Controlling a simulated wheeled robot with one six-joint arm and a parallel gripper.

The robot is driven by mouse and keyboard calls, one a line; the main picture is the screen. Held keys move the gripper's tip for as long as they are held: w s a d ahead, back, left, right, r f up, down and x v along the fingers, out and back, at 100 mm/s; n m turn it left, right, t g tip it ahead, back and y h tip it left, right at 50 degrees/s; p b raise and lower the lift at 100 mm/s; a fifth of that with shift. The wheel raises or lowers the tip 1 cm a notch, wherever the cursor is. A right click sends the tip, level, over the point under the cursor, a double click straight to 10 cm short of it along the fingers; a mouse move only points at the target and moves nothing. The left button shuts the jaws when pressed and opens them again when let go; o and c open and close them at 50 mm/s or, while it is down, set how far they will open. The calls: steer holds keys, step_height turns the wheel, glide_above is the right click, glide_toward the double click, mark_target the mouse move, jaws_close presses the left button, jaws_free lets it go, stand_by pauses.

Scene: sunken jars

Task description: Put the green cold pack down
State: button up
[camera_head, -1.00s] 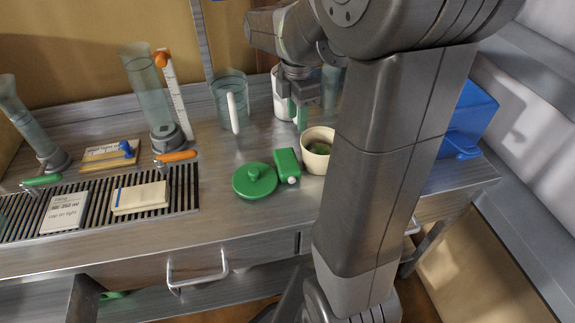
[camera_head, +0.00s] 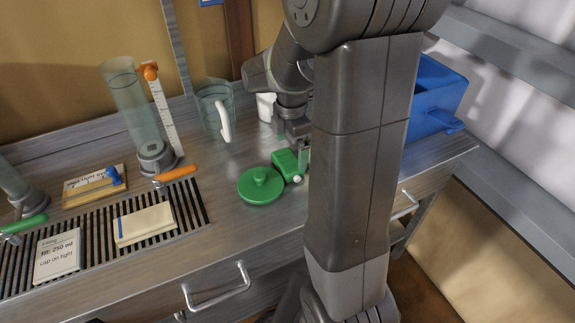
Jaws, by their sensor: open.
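A green block-shaped pack with a white knob (camera_head: 286,162), which looks like the cold pack, lies on the metal worktop. It is just right of a round green lid (camera_head: 260,186). My gripper (camera_head: 300,151) points down at the pack's right end and is open. The fingertips overlap the pack in the picture, and I cannot tell whether they touch it. My arm hides part of the gripper and the worktop to its right.
A clear jug with a white handle (camera_head: 215,108) and a white container (camera_head: 266,106) stand behind. A tall cylinder (camera_head: 139,115) stands left, near an orange-handled tool (camera_head: 176,173) by the slatted rack (camera_head: 190,212). A blue bin (camera_head: 436,97) is right.

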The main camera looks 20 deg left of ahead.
mark_target(292, 159)
step_height(292, 159, down, 5)
steer(key=shift+w+d+r, duration=0.1)
steer(key=shift+w, duration=0.05)
steer(key=c, duration=0.9)
